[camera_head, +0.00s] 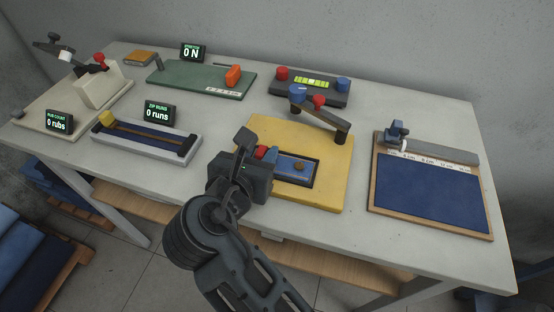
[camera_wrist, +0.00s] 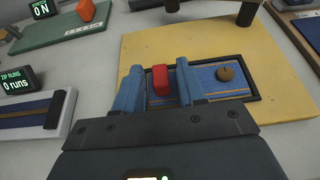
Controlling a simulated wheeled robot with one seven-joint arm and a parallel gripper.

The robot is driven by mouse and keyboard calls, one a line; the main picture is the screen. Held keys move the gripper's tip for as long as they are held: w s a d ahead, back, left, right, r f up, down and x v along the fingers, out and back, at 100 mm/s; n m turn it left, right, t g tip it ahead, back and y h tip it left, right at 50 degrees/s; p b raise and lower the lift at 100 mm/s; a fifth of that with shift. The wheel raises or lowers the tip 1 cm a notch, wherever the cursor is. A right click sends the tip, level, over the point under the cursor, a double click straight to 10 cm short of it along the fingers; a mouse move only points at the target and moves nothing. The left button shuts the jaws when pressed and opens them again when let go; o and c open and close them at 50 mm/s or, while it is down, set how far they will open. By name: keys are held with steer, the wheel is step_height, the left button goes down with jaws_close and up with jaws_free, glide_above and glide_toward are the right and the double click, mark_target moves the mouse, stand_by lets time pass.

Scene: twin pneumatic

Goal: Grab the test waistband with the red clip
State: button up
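The yellow board (camera_head: 330,160) carries a dark-framed recess with a blue denim waistband (camera_head: 305,169) and a brown button (camera_head: 299,166). The waistband also shows in the wrist view (camera_wrist: 206,77), with the button (camera_wrist: 225,74) at its right. A red clip (camera_head: 262,152) is at the waistband's left end; it shows as a red block in the wrist view (camera_wrist: 160,79). My gripper (camera_wrist: 159,88) is open, with one blue finger on each side of the red clip and a small gap to each. Whether the fingers are level with the clip is unclear. My wrist hides part of the board in the head view.
A post-mounted arm with blue and red knobs (camera_head: 319,102) stands at the yellow board's back. A zip rig (camera_head: 146,137) is left, a green board with an orange block (camera_head: 233,76) behind, and a blue fabric board (camera_head: 430,194) right.

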jaws_close()
stand_by(0.3)
